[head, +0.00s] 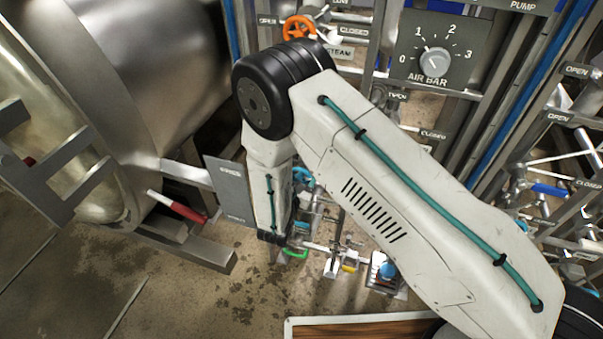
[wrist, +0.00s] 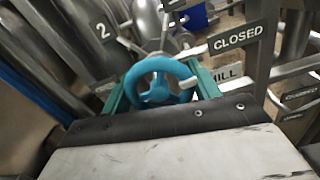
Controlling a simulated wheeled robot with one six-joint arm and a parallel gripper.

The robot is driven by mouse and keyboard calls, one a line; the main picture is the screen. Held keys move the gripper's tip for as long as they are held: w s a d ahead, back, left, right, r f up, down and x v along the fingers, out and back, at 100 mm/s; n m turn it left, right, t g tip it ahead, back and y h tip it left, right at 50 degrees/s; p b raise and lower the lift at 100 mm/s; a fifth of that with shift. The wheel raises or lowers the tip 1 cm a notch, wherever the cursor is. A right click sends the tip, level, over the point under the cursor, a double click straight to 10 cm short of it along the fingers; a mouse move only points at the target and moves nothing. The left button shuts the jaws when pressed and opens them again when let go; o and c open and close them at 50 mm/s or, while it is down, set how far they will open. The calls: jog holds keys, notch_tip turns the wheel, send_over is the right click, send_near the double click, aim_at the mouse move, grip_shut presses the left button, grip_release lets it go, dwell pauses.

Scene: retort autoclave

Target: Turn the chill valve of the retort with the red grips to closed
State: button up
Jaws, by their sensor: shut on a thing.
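The chill valve's blue handwheel (wrist: 136,80) is in the middle of the wrist view. My gripper (wrist: 157,86) is shut on it, with a green finger at each side of the rim. A white mark (wrist: 188,83) on the wheel's right side points toward the right. A "CLOSED" plate (wrist: 236,38) stands up and right of the wheel. A label reading "HILL" (wrist: 228,74) is partly covered beside the right finger. In the head view my arm hides the gripper. The retort (head: 150,90) at left has a red grip (head: 188,212) on a lever.
An orange handwheel (head: 297,27) and an air bar dial (head: 435,62) are above my arm in the head view. Pipes and frame posts crowd the right. Open floor (head: 90,270) lies at lower left.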

aim_at(299, 178)
jog(key=shift+m, duration=0.6)
jog(key=o, duration=1)
jog(key=shift+c, duration=0.2)
jog(key=shift+s, duration=0.1)
jog(key=v, duration=0.7)
jog(key=shift+s+a, duration=0.15)
jog(key=shift+s, duration=0.2)
